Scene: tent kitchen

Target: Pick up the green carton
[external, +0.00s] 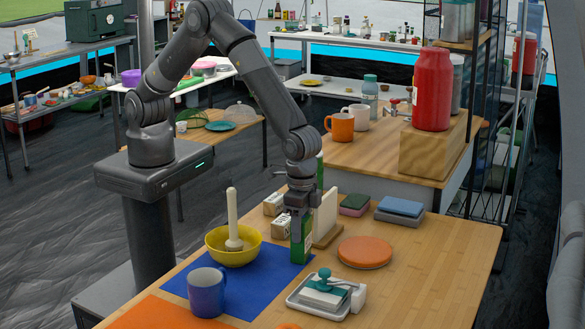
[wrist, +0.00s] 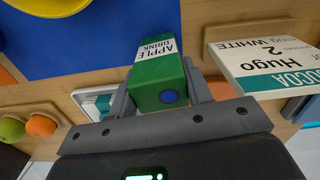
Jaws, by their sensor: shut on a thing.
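The green carton (external: 303,246) is upright beside the yellow bowl, over the right corner of the blue mat (external: 262,268). In the wrist view the carton (wrist: 160,82) shows a white "APPLE DRINK" label and a blue round cap. My gripper (external: 297,226) points straight down with its fingers on either side of the carton and is shut on it. The wrist view shows a grey finger on each side of the carton. Whether the carton's base touches the table is not clear.
The yellow bowl (external: 220,250) with a pestle stands close left. A white cocoa box (wrist: 270,62) stands close by. A blue mug (external: 206,292), a butter dish (external: 318,298), an orange disc (external: 364,252) and sponges (external: 400,208) surround it. The table's front right is clear.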

